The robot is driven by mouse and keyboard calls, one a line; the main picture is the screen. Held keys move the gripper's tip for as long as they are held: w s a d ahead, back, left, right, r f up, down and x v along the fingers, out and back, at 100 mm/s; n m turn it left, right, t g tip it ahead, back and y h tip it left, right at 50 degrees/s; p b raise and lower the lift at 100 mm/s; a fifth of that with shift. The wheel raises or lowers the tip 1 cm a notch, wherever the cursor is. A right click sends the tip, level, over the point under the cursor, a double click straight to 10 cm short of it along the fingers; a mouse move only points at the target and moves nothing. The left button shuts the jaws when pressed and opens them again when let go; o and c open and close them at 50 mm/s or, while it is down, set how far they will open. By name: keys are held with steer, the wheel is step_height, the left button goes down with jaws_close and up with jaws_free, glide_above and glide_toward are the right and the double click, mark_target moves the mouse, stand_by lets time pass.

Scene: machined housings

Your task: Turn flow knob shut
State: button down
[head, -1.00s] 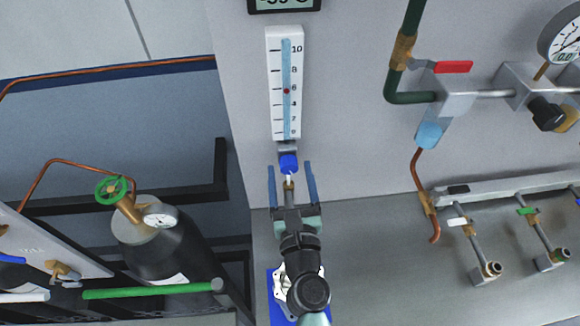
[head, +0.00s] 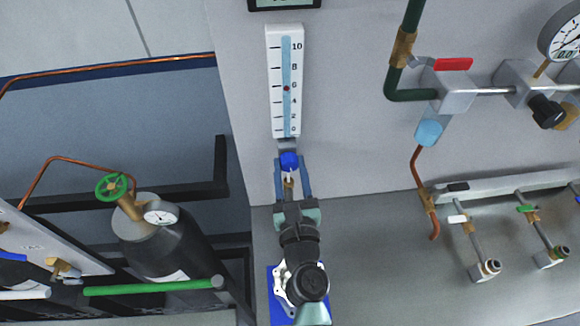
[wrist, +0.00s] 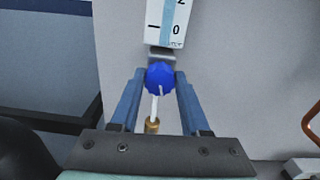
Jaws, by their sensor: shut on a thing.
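My gripper (head: 291,163) is shut on the knob, one blue finger on each side. In the wrist view the knob (wrist: 160,77) lies between the fingertips of my gripper (wrist: 160,76), with a white mark on its face pointing downward. A pale stem and a brass fitting (wrist: 152,126) show below the knob.
A gas cylinder (head: 165,245) with a green handwheel stands at the left. At the right are a red-handled valve (head: 453,64), a pressure gauge (head: 562,35) and a manifold (head: 500,190) with small valves.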

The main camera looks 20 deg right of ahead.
steer(key=shift+n, duration=0.3)
steer(key=n, duration=0.3)
steer(key=shift+n, duration=0.3)
steer(key=n, duration=0.3)
steer(key=shift+n, duration=0.3)
steer(key=n, duration=0.4)
steer(key=shift+a+f+n+b, duration=0.1)
steer(key=shift+n+b, duration=0.2)
steer(key=shift+b, duration=0.1)
steer(key=n, duration=0.3)
steer(key=shift+n, duration=0.3)
steer(key=n+b, duration=0.1)
steer(key=n, duration=0.6)
steer(key=shift+f, duration=0.2)
steer(key=n+b, duration=0.1)
steer(key=n, duration=0.2)
steer(key=shift+n, duration=0.4)
steer(key=shift+n+b, duration=0.7)
steer(key=shift+n, duration=1.2)
